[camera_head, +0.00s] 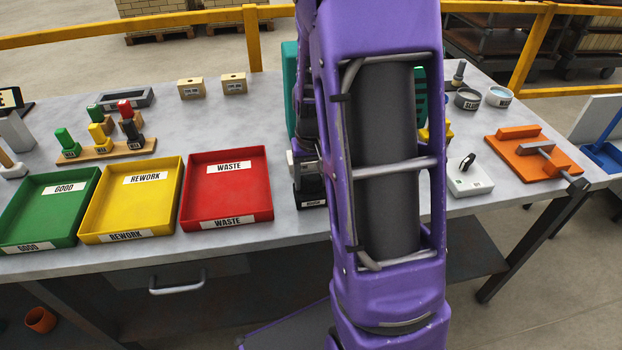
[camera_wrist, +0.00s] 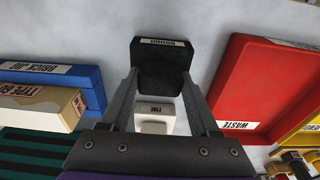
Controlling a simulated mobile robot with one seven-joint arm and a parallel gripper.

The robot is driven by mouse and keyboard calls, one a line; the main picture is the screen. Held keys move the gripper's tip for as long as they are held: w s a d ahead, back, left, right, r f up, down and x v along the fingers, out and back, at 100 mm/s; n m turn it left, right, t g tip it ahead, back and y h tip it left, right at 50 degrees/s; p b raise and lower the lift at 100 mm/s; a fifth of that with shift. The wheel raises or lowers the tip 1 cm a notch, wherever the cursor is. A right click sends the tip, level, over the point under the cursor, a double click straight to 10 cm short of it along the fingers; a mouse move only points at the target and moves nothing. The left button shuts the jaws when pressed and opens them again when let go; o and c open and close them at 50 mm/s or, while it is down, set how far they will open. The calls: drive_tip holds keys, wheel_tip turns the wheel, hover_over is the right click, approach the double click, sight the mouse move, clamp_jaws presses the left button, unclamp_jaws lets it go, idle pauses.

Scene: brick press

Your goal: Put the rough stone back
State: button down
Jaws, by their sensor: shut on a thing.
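The rough stone, a dark block (camera_wrist: 160,68) with a label that reads ROUGH upside down, is between the fingertips of my gripper (camera_wrist: 160,78) in the wrist view. My gripper is shut on it. In the head view a dark block with a small label (camera_head: 312,203) shows low at the left edge of my arm, just right of the red waste tray; my gripper is mostly hidden there. A white block labelled FINE (camera_wrist: 155,116) shows between my fingers in the wrist view, closer to the palm. I cannot tell whether the rough stone touches the table.
The red waste tray (camera_head: 262,205), yellow rework tray (camera_head: 88,237) and green good tray (camera_head: 10,247) stand left of my arm. In the wrist view a blue box (camera_wrist: 92,78) and a beige brick (camera_wrist: 62,112) lie left. Bare table shows beyond the stone.

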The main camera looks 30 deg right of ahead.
sight(312, 182)
drive_tip(key=shift+f, duration=0.2)
drive_tip(key=shift+c, duration=0.6)
unclamp_jaws()
drive_tip(key=shift+r, duration=0.1)
wheel_tip(312, 182, up, 12)
drive_tip(key=s+p, duration=0.1)
drive_tip(key=shift+s+a+r, duration=0.15)
drive_tip(key=shift+s+a, duration=0.05)
drive_tip(key=shift+a, duration=0.05)
